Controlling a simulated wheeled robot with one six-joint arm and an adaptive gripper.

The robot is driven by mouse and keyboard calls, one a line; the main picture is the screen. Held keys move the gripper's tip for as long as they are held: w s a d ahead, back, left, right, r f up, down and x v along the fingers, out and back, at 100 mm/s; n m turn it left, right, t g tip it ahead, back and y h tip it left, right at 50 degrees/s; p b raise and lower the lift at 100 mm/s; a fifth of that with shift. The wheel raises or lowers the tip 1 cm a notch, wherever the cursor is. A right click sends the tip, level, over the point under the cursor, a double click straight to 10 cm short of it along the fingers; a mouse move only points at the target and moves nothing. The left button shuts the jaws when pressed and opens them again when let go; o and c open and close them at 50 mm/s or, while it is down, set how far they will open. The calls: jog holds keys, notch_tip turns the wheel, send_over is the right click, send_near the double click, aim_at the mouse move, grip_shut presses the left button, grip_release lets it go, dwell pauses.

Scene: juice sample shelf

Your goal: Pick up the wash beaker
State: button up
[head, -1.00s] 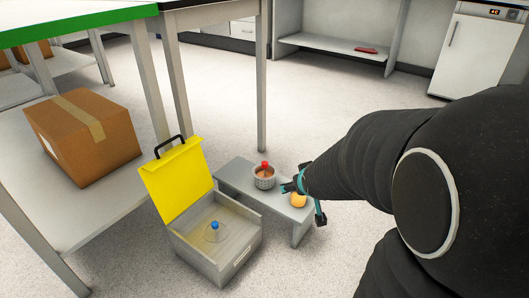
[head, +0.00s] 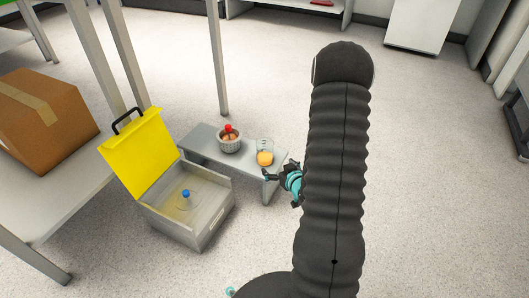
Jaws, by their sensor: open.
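A clear glass beaker with orange content (head: 265,156) stands upright near the right end of a low grey bench (head: 205,142). It looks like the wash beaker, though no label can be read. My gripper (head: 281,174), with teal and dark parts, is open just right of and in front of the beaker, beside the bench end. I see no contact between them. A small clear vessel with a blue cap (head: 186,198) stands inside a grey box (head: 212,214) with a raised yellow lid (head: 138,158).
A cardboard box (head: 42,118) sits on a shelf at left. Open floor lies to the right.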

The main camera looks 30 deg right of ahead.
aim_at(267, 157)
jog(key=x, duration=0.8)
jog(key=shift+w+f+b, duration=0.1)
jog(key=shift+b, duration=0.2)
jog(key=shift+d+b+x, duration=0.15)
jog(key=shift+d+x, duration=0.1)
jog(key=shift+x, duration=1.1)
jog(key=shift+d+b+x, duration=0.15)
jog(key=shift+d+x, duration=0.05)
jog(key=shift+x, duration=1.15)
jog(key=shift+f, duration=0.1)
jog(key=c, duration=1.4)
